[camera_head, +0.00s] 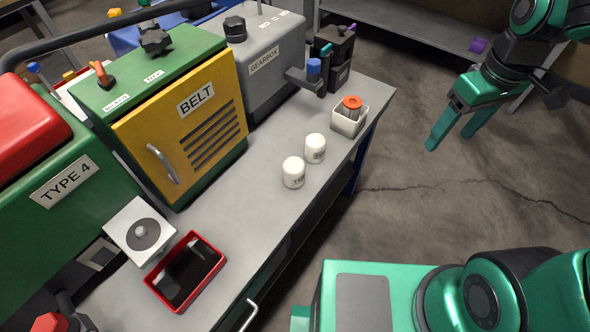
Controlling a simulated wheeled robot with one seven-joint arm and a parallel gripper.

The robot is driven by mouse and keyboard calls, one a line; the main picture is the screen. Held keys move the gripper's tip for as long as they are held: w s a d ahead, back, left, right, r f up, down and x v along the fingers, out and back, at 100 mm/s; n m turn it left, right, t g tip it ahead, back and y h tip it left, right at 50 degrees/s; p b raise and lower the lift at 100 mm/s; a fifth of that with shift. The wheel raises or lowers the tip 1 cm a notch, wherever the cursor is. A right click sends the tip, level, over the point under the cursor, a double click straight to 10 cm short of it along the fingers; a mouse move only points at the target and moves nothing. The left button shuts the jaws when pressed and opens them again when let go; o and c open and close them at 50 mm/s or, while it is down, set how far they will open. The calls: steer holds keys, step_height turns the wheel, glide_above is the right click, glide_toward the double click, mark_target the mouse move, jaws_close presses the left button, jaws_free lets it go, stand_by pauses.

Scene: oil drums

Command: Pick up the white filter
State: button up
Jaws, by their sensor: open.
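Two short white cylinders with rounded tops and dark print stand upright on the grey workbench (262,180). The nearer white filter (293,173) is close to the bench's front edge. The other white filter (315,149) stands just behind it to the right, with a small gap. The print is too small to read. My gripper (449,141) is at the upper right, beyond the bench edge and over the floor. Its green fingers are apart, point down and left, and hold nothing. It is well to the right of both filters.
A white square container (349,124) with an orange-topped part stands right of the filters. Behind are the yellow BELT cabinet (185,125) and grey gearbox (262,70). A red tray (186,271) and a white block (139,232) lie left. The bench before the BELT cabinet is clear.

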steer(key=w+a+f+n, duration=0.2)
steer(key=w+a+n, duration=0.15)
steer(key=a, duration=0.35)
steer(key=n+g+y, duration=0.1)
steer(key=n+y, duration=0.2)
steer(key=n, duration=0.7)
glide_toward(295, 164)
steer(key=x, duration=0.5)
steer(key=shift+w+a, duration=0.1)
steer(key=shift+w, duration=0.05)
steer(key=shift+x, duration=3)
steer(key=shift+c, duration=0.3)
steer(key=c, duration=1.3)
